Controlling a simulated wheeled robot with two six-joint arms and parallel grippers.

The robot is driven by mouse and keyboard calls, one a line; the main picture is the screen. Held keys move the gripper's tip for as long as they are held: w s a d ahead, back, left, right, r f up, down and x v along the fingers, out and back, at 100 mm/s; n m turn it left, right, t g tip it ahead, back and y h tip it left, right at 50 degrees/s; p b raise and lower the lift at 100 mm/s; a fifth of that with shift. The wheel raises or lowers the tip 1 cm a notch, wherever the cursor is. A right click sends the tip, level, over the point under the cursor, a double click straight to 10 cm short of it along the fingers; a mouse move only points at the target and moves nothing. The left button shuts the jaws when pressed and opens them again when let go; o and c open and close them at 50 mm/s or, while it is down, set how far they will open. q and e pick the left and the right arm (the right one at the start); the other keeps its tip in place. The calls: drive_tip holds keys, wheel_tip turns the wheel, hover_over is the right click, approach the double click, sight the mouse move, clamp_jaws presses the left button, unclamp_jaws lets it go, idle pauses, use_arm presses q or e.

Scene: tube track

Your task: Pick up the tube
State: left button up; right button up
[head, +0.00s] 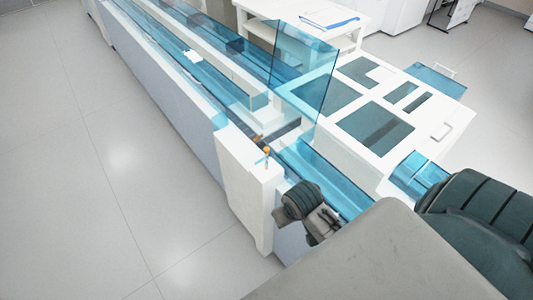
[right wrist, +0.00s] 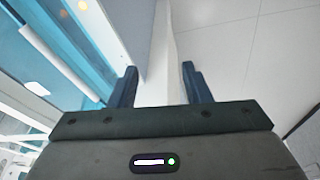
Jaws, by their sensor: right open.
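A small tube (head: 266,153) with an orange cap stands upright at the near end of the long track, on the white end block (head: 247,178) in the head view. My right gripper (head: 323,222) is low and to the right of that block, apart from the tube. In the right wrist view my right gripper (right wrist: 158,85) has its two dark fingers spread with nothing between them. I cannot make out the tube for certain in the right wrist view. My left gripper is not in view.
The long track (head: 165,85) with blue clear covers runs away to the upper left. A white machine (head: 395,115) with dark panels and a blue clear screen (head: 305,65) stands to the right. A white table (head: 305,20) is behind. Open floor (head: 85,170) lies left.

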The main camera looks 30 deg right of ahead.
sight(267, 149)
drive_tip(key=w+d+r+m, duration=0.2)
drive_tip(key=w+r, duration=0.1)
drive_tip(key=w, duration=0.4)
drive_tip(key=w+d+r+m+g+b, duration=0.1)
drive_tip(key=w+d+r+m, duration=0.1)
drive_tip(key=w, duration=0.5)
drive_tip(key=w+d+r+m, duration=0.2)
drive_tip(key=w+d+r, duration=0.1)
drive_tip(key=w, duration=0.4)
drive_tip(key=shift+w+r+m+g, duration=0.25)
drive_tip(key=shift+r+m+g, duration=0.15)
drive_tip(key=shift+r, duration=0.2)
drive_tip(key=shift+w+d+f, duration=0.1)
drive_tip(key=shift+w+f, duration=0.05)
drive_tip(key=shift+f, duration=0.5)
drive_tip(key=shift+w+f, duration=0.15)
drive_tip(key=shift+f, duration=0.45)
drive_tip(key=shift+f+p, duration=0.45)
drive_tip(key=shift+p, duration=0.25)
drive_tip(key=f, duration=0.1)
drive_tip(key=f+p, duration=0.1)
drive_tip(key=f, duration=0.1)
drive_tip(key=f+p, duration=0.1)
drive_tip(key=shift+w+f, duration=0.15)
drive_tip(key=shift+w, duration=0.25)
drive_tip(key=shift+d+f, duration=0.1)
drive_tip(key=shift+f, duration=0.05)
drive_tip(key=c, duration=0.9)
